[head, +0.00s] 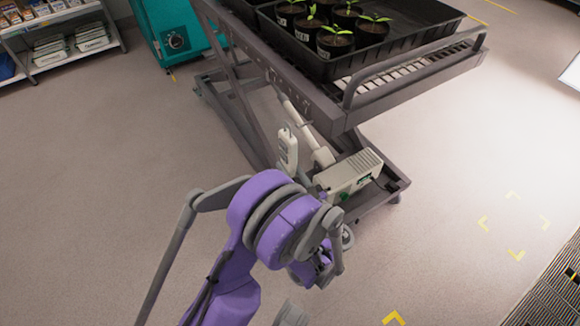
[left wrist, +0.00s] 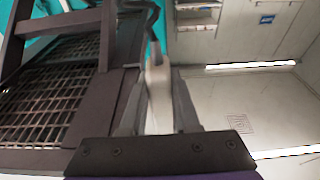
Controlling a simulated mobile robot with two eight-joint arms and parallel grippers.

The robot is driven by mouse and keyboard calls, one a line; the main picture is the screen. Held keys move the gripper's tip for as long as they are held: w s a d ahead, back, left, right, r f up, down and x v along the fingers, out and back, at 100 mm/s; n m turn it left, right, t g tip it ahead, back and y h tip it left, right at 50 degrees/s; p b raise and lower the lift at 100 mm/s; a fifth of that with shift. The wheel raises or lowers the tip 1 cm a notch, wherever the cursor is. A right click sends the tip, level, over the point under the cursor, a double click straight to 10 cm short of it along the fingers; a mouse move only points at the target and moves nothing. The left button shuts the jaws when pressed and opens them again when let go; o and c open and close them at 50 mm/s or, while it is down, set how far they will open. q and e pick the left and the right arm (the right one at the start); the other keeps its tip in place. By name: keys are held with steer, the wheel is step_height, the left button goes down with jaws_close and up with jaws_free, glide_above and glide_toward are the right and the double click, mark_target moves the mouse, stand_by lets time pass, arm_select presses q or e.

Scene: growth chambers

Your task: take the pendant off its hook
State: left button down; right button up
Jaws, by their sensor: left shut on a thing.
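The pendant (head: 288,150) is a slim pale hand control beside the lift trolley's (head: 345,115) frame in the head view. In the left wrist view the pale pendant (left wrist: 158,95) stands upright between the two grey fingers of my left gripper (left wrist: 158,84), which is shut on it. A dark curved piece shows just above the pendant there; I cannot tell whether it is the hook or a cord, or whether the pendant still touches the hook. In the head view my purple left arm hides most of the gripper. My right gripper is not in view.
A black tray (head: 408,45) with several potted seedlings rests on the trolley top. A pale actuator box (head: 348,172) sits low on the trolley, close to my left wrist. A teal cabinet (head: 172,35) and a shelf rack (head: 62,55) stand behind. Floor at left is clear.

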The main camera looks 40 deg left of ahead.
arm_select(q)
steer(key=shift+s, duration=0.1)
steer(key=shift+s+a, duration=0.25)
steer(key=shift+s, duration=0.25)
steer(key=shift+s+a, duration=0.2)
steer(key=shift+s, duration=0.25)
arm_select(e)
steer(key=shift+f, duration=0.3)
arm_select(q)
steer(key=s, duration=0.1)
steer(key=s+a+b, duration=0.1)
steer(key=s, duration=0.1)
steer(key=s+a, duration=0.1)
steer(key=shift+s+b, duration=0.3)
steer(key=shift+b, duration=0.05)
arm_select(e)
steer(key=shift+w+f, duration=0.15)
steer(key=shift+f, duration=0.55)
arm_select(q)
steer(key=shift+f, duration=0.1)
